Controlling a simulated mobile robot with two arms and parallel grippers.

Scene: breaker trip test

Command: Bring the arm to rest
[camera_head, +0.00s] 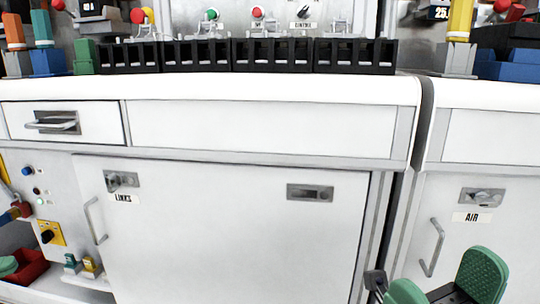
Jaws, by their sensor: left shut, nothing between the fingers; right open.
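My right gripper (444,276) is at the bottom right, in front of the white cabinet front. Its two green fingertip pads stand well apart, and I see nothing between them. Part of it is cut off by the lower picture edge. I cannot make out my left gripper in this view. The LINKS door (235,235) is closed in the middle, and the AIR door (485,245) is closed at the right, behind the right gripper.
A white worktop edge (260,88) crosses the view, with black open bins (255,55) in a row on it. A drawer (95,122) is shut at the left. A side panel with knobs (48,232) and a red bin (35,265) are at the lower left.

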